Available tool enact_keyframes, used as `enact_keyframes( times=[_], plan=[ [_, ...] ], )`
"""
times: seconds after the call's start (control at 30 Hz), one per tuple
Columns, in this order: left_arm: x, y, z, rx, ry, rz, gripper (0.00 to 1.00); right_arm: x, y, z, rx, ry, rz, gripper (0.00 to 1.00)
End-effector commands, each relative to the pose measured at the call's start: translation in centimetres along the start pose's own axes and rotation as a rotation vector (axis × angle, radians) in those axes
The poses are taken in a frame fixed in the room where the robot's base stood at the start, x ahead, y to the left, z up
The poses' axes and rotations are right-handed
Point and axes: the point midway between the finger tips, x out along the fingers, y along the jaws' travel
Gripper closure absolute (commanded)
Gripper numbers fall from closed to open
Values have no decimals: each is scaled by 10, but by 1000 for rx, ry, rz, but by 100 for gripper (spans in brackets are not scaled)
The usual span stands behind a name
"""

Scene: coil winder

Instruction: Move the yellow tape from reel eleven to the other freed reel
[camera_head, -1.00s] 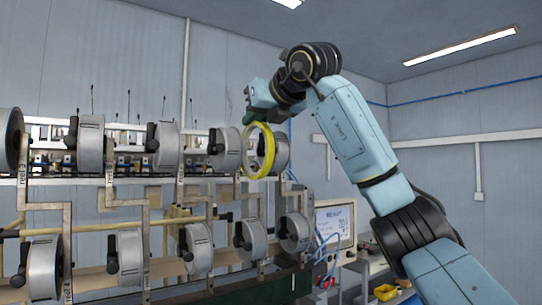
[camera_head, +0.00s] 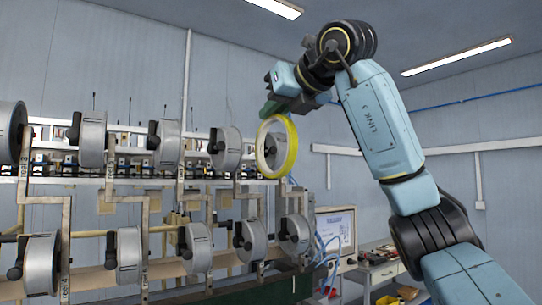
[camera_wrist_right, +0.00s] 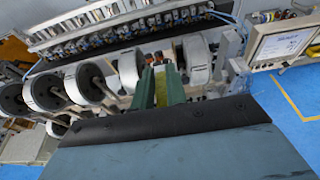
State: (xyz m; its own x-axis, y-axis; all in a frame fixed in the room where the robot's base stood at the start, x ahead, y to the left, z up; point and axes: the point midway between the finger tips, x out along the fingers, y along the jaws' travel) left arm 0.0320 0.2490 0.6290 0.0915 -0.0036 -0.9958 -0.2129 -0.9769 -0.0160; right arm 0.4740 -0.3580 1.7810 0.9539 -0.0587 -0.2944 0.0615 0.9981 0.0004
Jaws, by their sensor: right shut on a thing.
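The yellow tape (camera_head: 293,150) is a ring held upright at the right end of the upper reel row. My right gripper (camera_head: 270,108) is shut on its top edge with green fingers. In the right wrist view the gripper (camera_wrist_right: 160,92) shows yellow tape (camera_wrist_right: 161,76) between its fingers. A grey reel end with a dark centre (camera_head: 270,150) shows through the ring; I cannot tell whether the ring is around that reel or in front of it. I cannot read which reel is eleven. My left gripper is not in view.
Upper reels (camera_head: 226,148) and lower reels (camera_head: 198,247) with black handles stand close on the winder frame. A monitor (camera_head: 336,228) and a bench with a yellow bin (camera_head: 388,300) are at the lower right. Open room lies right of the upper row.

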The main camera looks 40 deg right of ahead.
Motion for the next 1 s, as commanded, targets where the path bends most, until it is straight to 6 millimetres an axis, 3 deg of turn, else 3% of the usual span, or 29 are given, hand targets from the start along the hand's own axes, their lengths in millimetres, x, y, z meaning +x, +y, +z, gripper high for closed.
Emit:
enact_keyframes(
  times=[1.0],
  plan=[
    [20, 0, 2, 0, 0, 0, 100, -68, 0, -22, 1, -1, 0, 100]
  ],
)
